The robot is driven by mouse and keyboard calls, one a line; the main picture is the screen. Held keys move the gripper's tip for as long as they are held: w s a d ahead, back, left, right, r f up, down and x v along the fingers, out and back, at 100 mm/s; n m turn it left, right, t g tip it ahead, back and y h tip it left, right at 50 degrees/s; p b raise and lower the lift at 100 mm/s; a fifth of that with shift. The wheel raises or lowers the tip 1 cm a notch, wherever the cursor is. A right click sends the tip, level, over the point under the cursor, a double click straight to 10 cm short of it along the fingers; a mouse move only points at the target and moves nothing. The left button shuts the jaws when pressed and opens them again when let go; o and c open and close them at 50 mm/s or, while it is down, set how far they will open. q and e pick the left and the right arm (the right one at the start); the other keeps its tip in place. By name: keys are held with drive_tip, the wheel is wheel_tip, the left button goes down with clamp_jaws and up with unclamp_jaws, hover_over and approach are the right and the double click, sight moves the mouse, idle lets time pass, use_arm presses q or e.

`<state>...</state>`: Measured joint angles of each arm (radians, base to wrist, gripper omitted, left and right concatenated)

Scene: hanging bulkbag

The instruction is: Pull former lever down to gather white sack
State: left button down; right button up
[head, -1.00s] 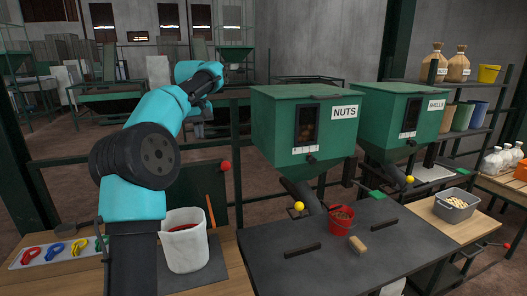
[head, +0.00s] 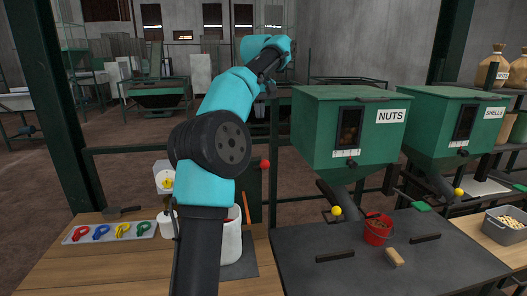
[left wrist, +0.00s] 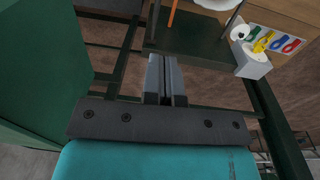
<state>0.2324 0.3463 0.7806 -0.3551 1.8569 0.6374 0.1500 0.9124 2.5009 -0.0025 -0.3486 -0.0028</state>
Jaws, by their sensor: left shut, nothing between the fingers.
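The white sack (head: 232,242) stands open-topped on a dark mat, partly hidden behind my left arm, with some red showing at its rim. An orange-brown rod (head: 246,209) rises at its right side. A red ball knob (head: 265,163) sits behind it by a dark green panel; I cannot tell for certain which of these is the former lever. My left gripper (head: 270,90) is raised well above and beyond the sack, left of the nuts hopper. In the left wrist view its fingers (left wrist: 166,78) are together and empty, apart from the sack (left wrist: 218,4). My right gripper is not in view.
The green nuts hopper (head: 350,128) stands close to the right of my left gripper. A red bucket (head: 378,229) and a tan block (head: 395,258) are on the dark bench. A tray of coloured clips (head: 110,232) and a white device (head: 164,178) are left of the sack.

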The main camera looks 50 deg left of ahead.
use_arm(q)
drive_tip(key=f, duration=0.3)
drive_tip(key=d+f, duration=0.1)
drive_tip(key=f, duration=0.7)
drive_tip(key=shift+d+f, duration=0.15)
drive_tip(key=shift+f, duration=0.05)
drive_tip(key=shift+s+d+f, duration=0.2)
drive_tip(key=shift+d+f, duration=0.15)
drive_tip(key=shift+f, duration=0.2)
drive_tip(key=shift+d+f, duration=0.15)
drive_tip(key=shift+d, duration=0.05)
